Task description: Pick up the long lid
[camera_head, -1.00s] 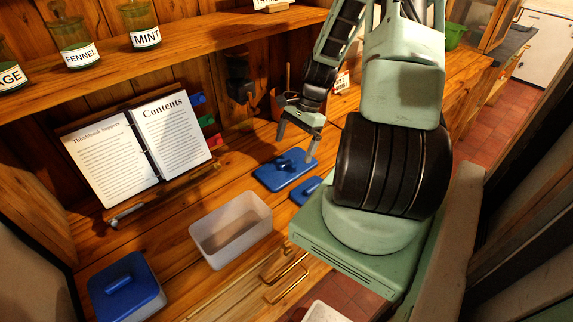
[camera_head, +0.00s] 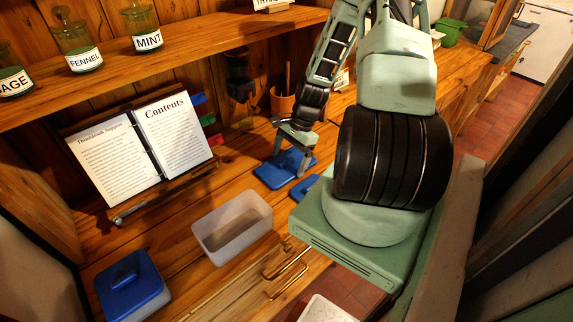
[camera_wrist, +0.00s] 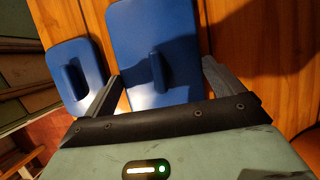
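The long lid (camera_head: 272,177) is a blue rectangular lid with a raised handle, lying on the wooden counter. In the wrist view the long lid (camera_wrist: 130,30) fills the middle, its handle standing between my fingers. My gripper (camera_head: 289,166) is low over the lid, pointing down. In the wrist view my gripper (camera_wrist: 163,88) is open, with one finger on each side of the handle and space around it. A smaller blue lid (camera_head: 304,188) lies beside it, partly hidden by my arm; it shows at the left in the wrist view (camera_wrist: 88,62).
An open, pale rectangular container (camera_head: 232,243) stands in front of the long lid. A box with a blue lid (camera_head: 120,292) is at front left. A cookbook on a stand (camera_head: 175,138) and a terracotta pot (camera_head: 283,102) are behind. A jar shelf (camera_head: 190,52) runs above.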

